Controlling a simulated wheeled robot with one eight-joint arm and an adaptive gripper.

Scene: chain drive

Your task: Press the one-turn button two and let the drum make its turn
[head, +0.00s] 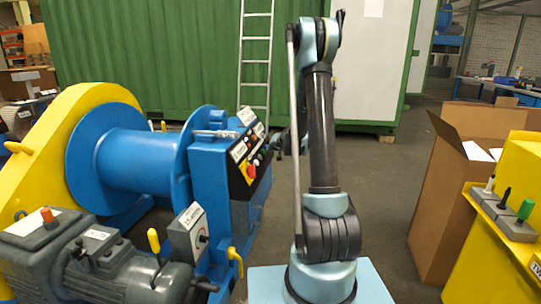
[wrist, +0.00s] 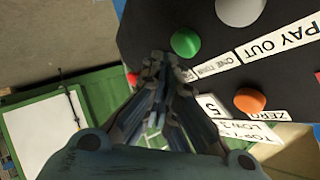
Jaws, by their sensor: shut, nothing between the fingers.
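The dark control panel (head: 249,168) is on the blue drive, beside the blue drum (head: 138,158). In the wrist view, a green button (wrist: 185,42) sits on the panel beside a white label (wrist: 214,65) that seems to read ONE TURN; its end is hard to read. My gripper (wrist: 160,62) is shut and empty, its fingertips just below and left of the green button. I cannot tell whether they touch the panel. In the head view my gripper (head: 279,143) is small, at the panel's right side. Whether the drum turns cannot be told.
Near the green button are a grey knob (wrist: 240,10), an orange button (wrist: 250,101) by a ZERO label, and a PAY OUT label (wrist: 278,40). A red button (head: 251,171) shows on the panel. A cardboard box (head: 450,190) stands right of my arm, with open floor between.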

